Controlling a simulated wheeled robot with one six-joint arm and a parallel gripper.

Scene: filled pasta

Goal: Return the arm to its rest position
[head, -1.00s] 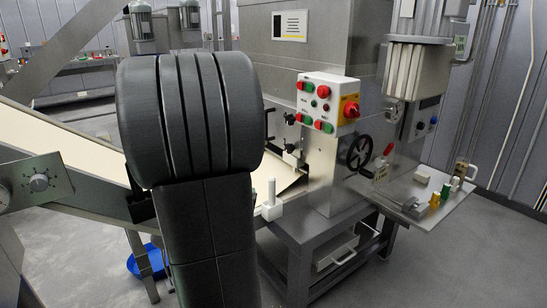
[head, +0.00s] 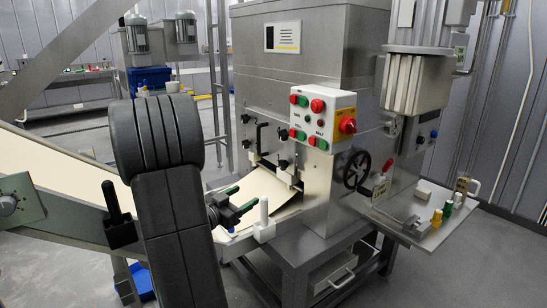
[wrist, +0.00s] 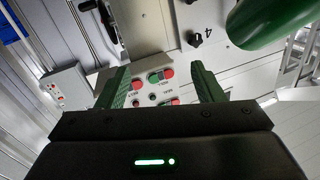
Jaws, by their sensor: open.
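My gripper (head: 243,200) shows in the head view just right of my dark grey arm, above the pale conveyor sheet by the machine. Its two green fingers are apart with nothing seen between them. In the wrist view my gripper (wrist: 162,85) has its green fingers spread, with a button panel (wrist: 155,88) visible beyond the gap. My arm's thick links cover part of the conveyor in the head view.
The steel machine (head: 300,65) stands right of my arm, with its control box (head: 322,115) and black handwheel (head: 356,170). A white post (head: 264,218) is close to the gripper. A large green rounded shape (wrist: 268,20) fills the wrist view's upper right.

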